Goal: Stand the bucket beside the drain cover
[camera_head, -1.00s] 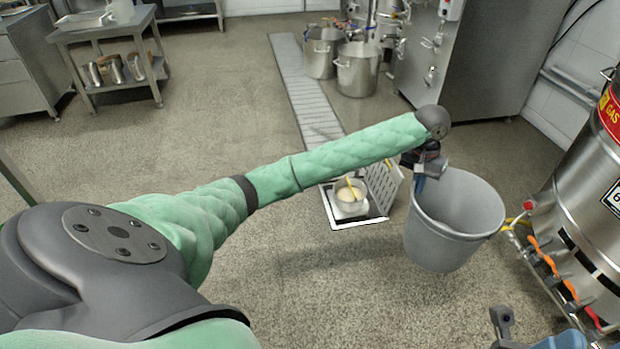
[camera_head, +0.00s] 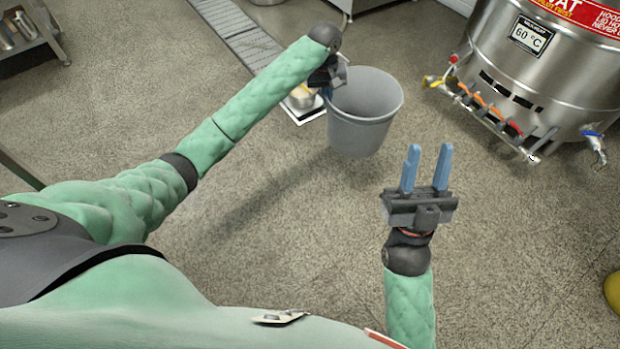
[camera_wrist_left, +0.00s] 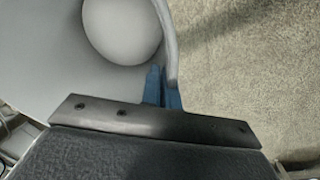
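The grey bucket (camera_head: 358,135) is upright in the head view, its open top toward me. My left gripper (camera_head: 328,90) is at the left side of its rim. In the left wrist view the blue fingers (camera_wrist_left: 164,88) are closed on the rim of the bucket (camera_wrist_left: 60,60). I cannot tell whether its base touches the floor. A slotted drain strip (camera_head: 238,32) runs along the floor behind my left arm. A white-edged square plate (camera_head: 308,114) with a small pot (camera_head: 300,97) lies left of the bucket, partly hidden by the arm. My right gripper (camera_head: 427,168) is open and empty.
A large steel vessel (camera_head: 545,60) with valves and orange-handled fittings stands at the upper right. A steel shelf (camera_head: 28,35) is at the upper left. A yellow object (camera_head: 613,290) shows at the right edge. The floor (camera_head: 520,240) right of the bucket is clear.

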